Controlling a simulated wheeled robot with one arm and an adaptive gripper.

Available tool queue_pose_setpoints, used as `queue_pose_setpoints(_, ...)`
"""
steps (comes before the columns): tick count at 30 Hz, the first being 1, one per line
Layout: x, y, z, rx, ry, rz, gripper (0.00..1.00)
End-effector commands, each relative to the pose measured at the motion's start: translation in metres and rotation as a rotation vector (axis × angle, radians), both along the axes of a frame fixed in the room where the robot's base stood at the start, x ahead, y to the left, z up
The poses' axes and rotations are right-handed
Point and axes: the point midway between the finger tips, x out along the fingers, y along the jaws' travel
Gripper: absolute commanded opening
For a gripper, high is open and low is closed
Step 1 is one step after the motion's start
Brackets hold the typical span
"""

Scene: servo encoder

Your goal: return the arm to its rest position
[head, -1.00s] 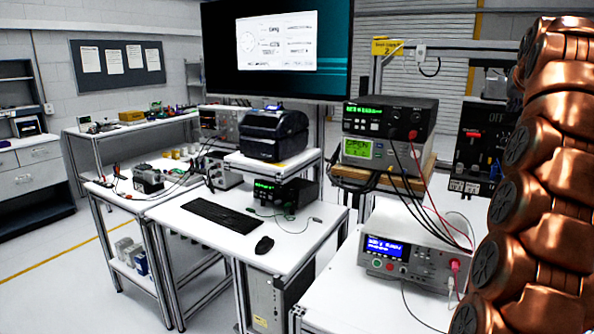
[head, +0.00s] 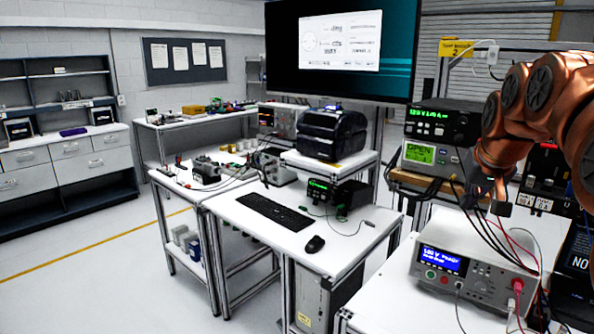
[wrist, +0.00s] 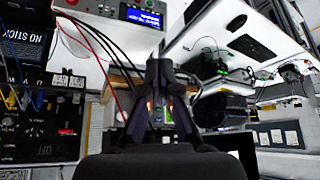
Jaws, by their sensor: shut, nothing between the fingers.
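My copper-coloured arm comes in from the right edge of the head view, bent, with its end pointing down. My gripper (head: 500,207) hangs at the end, above the white bench instrument with a blue display (head: 476,264) and in front of the stacked power supplies (head: 437,122). In the wrist view the dark fingers of my gripper (wrist: 160,64) meet at their tips with nothing between them. The wrist picture is upside down, with the instrument's blue display (wrist: 143,17) near its top.
Black and red cables (head: 473,207) run from the supplies down to the instrument, close to my gripper. A dark panel (head: 547,170) stands at the right. A desk with a keyboard (head: 274,212) and a monitor (head: 340,48) is left of the arm. Open floor (head: 110,270) lies farther left.

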Motion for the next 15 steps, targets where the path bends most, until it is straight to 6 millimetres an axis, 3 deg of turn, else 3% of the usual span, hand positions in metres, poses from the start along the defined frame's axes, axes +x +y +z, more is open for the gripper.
queue_pose_setpoints(6, -0.051, 0.059, -0.052, 0.026, 0.136, 0.082, 0.0)
queue_pose_setpoints(15, -0.14, 0.118, -0.124, 0.047, 0.326, 0.16, 0.0)
